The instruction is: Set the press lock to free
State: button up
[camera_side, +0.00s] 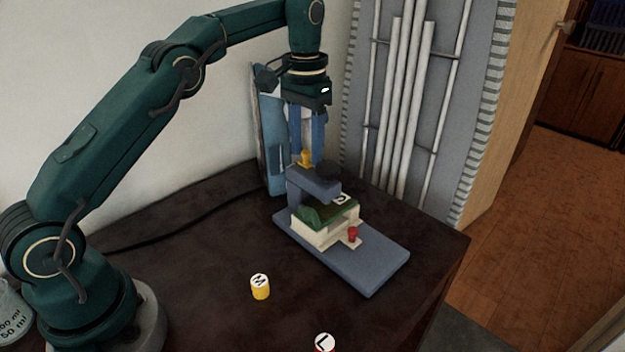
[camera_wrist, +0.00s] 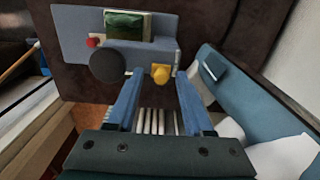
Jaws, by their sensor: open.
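The press (camera_side: 380,265) is blue-grey, with a flat base and an upright arm, and stands on the dark table. A yellow knob (camera_side: 306,159), likely the press lock, sits on top of its arm; it also shows in the wrist view (camera_wrist: 160,74). Next to it is a black round press head (camera_side: 328,168). My gripper (camera_side: 306,158) points down with its two blue fingers apart. In the wrist view the fingertips (camera_wrist: 158,75) lie on either side of the yellow knob, with gaps visible. I cannot tell whether they are lowered around it or just above.
A cream tray (camera_side: 310,236) with a green block (camera_side: 318,214) and a red knob (camera_side: 352,233) sits under the press arm. A yellow cylinder (camera_side: 260,289) and a white-topped piece (camera_side: 324,343) stand in front. A blue panel (camera_side: 272,150) rises close behind the press.

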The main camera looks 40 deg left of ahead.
jog(key=shift+s, duration=0.2)
jog(key=shift+s, duration=1)
jog(key=shift+r, duration=2.7)
notch_tip(320, 180, up, 7)
jog(key=t, duration=0.2)
send_over(297, 170)
jog(key=s+d, duration=0.2)
jog(key=s, duration=0.2)
jog(key=s+d+r+t, duration=0.1)
jog(key=s+r, duration=0.1)
jog(key=s, duration=0.4)
jog(key=s+d+f+t, duration=0.1)
jog(key=s+f+t, duration=0.1)
jog(key=s+f, duration=0.9)
jog(key=shift+d+f, duration=0.15)
jog(key=shift+d, duration=0.2)
